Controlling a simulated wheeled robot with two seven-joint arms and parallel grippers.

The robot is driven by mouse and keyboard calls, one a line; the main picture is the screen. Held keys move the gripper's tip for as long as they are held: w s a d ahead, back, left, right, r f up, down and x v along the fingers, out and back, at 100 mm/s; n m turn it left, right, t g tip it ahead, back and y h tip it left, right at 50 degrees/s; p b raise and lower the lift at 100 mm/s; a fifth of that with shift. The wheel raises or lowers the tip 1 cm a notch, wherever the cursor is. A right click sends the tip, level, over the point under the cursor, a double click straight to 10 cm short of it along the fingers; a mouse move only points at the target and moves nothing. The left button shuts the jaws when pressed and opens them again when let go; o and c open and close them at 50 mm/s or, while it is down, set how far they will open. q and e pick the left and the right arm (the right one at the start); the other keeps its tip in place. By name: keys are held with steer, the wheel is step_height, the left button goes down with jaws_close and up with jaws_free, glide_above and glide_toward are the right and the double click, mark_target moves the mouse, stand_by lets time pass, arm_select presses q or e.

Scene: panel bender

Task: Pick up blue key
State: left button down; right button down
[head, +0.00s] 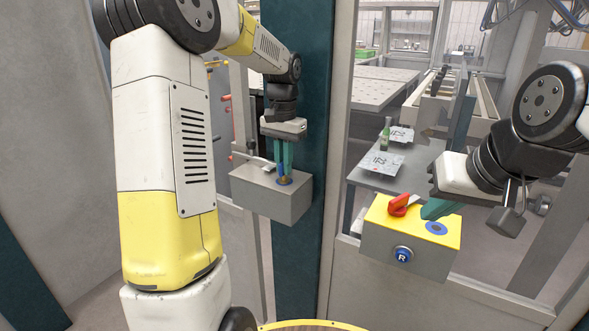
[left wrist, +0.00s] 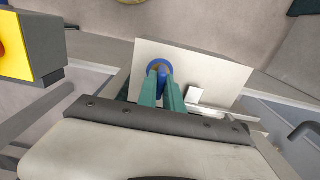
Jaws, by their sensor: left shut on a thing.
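The blue key (head: 281,167) stands at the top of a grey box mounted on the dark teal post, over a round blue socket (head: 285,181). My left gripper (head: 284,162) points down over this box with its green fingers shut on the key. In the left wrist view the key (left wrist: 159,66) shows as a blue shape between the fingertips, at the round blue ring. I cannot tell how deep the key sits in the socket. My right gripper (head: 432,207) is over the yellow-topped box at the right; its finger opening is hidden.
The grey box (head: 270,202) carries a light lever handle at its left. The yellow-topped control box (head: 405,240) has a red switch (head: 402,204), a blue ring (head: 436,228) and a blue R button (head: 403,254). A table with metal sheets (head: 381,162) lies behind it.

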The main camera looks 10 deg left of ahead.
arm_select(q)
steer(key=shift+r, duration=0.15)
steer(key=shift+r, duration=0.25)
steer(key=r, duration=0.3)
steer(key=shift+s+d, duration=0.1)
steer(key=shift+s, duration=0.1)
steer(key=s+d+r, duration=0.1)
steer(key=s+d, duration=0.3)
steer(key=s, duration=1.1)
steer(key=shift+d, duration=0.2)
steer(key=shift+w+r, duration=0.1)
steer(key=shift+r, duration=0.05)
